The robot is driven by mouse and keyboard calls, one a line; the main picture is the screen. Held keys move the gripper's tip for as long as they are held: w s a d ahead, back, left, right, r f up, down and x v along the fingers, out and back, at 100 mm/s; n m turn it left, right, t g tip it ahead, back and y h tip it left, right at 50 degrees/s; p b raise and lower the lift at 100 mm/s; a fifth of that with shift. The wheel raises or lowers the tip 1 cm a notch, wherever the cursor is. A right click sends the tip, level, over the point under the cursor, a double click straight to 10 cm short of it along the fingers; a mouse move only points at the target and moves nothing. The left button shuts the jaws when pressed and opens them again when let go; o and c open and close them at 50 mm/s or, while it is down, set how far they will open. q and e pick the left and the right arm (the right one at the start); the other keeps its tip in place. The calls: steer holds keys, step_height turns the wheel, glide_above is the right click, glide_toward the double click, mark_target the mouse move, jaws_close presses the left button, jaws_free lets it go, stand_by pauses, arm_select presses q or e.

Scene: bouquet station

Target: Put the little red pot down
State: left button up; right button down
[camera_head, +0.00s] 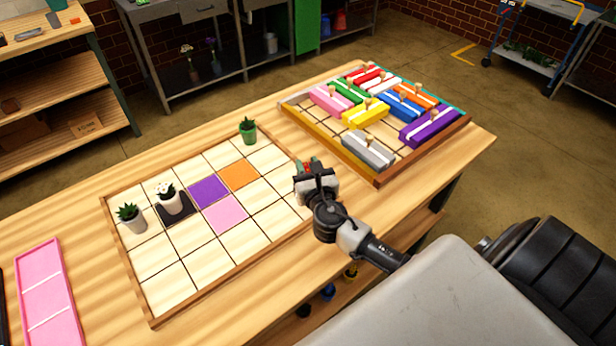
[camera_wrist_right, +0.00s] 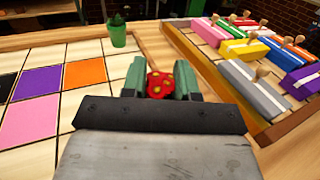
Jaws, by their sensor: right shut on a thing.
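My right gripper (camera_head: 309,170) is over the right edge of the gridded tray (camera_head: 152,323). In the right wrist view, its two green fingers (camera_wrist_right: 160,80) are shut on a small red thing with yellow spots, the red pot (camera_wrist_right: 159,86). Most of the pot is hidden by the gripper, and I cannot tell whether its base touches anything. In the head view only a bit of red shows at the fingertips. My left gripper is out of view.
A green pot (camera_head: 248,136) stands at the tray's far corner. Two pale pots (camera_head: 135,223) (camera_head: 174,205) with plants stand at its left. Purple (camera_head: 208,191), orange (camera_head: 239,174) and pink (camera_head: 225,214) squares are bare. A crate of coloured blocks (camera_head: 378,182) is right of my gripper.

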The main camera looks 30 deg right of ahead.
steer(key=shift+f+b, duration=0.35)
steer(key=shift+f, duration=1.55)
steer(key=shift+f, duration=0.15)
steer(key=c, duration=0.9)
jaws_free()
steer(key=shift+o, duration=0.2)
steer(key=shift+r, duration=0.2)
steer(key=b+v, duration=0.2)
steer(key=v, duration=1)
